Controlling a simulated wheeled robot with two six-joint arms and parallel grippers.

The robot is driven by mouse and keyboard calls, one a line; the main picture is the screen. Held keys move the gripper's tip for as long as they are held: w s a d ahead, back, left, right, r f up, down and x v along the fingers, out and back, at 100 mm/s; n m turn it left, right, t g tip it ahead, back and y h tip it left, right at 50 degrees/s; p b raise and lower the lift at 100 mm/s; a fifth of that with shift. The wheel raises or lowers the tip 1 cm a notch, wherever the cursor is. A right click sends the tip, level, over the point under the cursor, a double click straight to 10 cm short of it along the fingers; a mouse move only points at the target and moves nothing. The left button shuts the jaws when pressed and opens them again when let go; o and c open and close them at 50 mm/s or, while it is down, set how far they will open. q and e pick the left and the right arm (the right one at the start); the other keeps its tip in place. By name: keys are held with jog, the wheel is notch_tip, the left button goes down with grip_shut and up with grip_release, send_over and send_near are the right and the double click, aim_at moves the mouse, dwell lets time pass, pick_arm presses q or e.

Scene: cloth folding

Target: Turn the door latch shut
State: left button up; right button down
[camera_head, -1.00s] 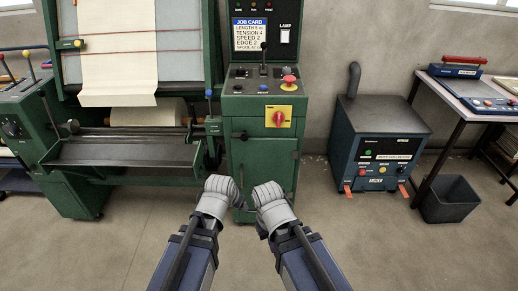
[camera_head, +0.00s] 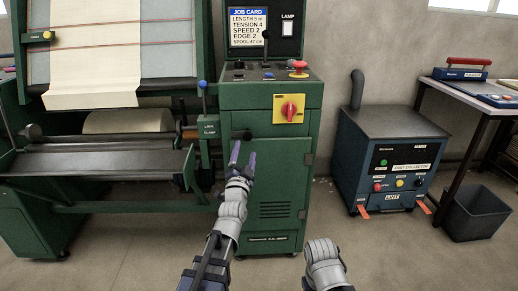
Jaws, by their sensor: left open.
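The green cabinet door (camera_head: 289,165) is on the front of the control cabinet, with louvre slots low on it. It looks closed in its frame. A small dark latch (camera_head: 247,134) sits at its upper left; which way it is turned is too small to tell. My left gripper (camera_head: 242,155) has its two purple fingers apart, just below the latch in the picture and in front of the door's left part. Nothing is between the fingers. My right wrist shows at the bottom, right of centre; its fingers are not visible.
Above the door are a red rotary switch (camera_head: 289,109) on a yellow plate and a red button (camera_head: 298,66). A blue-knobbed clamp lever (camera_head: 203,98) stands left of the latch. A dust collector (camera_head: 387,158) stands right, with bare floor before it.

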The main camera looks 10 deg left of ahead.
aim_at(247, 138)
pick_arm(q)
jog(key=shift+w+a+r, duration=0.1)
jog(key=shift+r, duration=0.05)
jog(key=p+x, duration=0.2)
jog(key=x, duration=0.5)
jog(key=shift+w+a+r, duration=0.1)
jog(key=shift+w+r, duration=0.1)
jog(key=shift+w, duration=0.1)
grip_shut()
dwell(0.4)
